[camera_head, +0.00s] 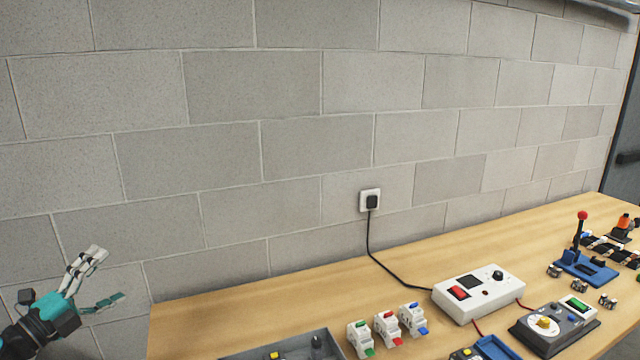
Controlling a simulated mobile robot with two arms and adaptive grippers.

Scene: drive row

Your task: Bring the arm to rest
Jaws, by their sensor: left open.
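My left gripper (108,277) is at the lower left, off the left end of the wooden table (225,310), in front of the block wall. Its fingers are spread apart with nothing between them. It is clear of the table and touches nothing that I can see. My right gripper is not in view.
On the table stand a grey tray (325,340), several white breaker-like blocks (388,328), a white control box (478,293), a grey box with a yellow knob (545,322) and a blue lever stand (587,268). A black cord runs from the wall plug (371,201).

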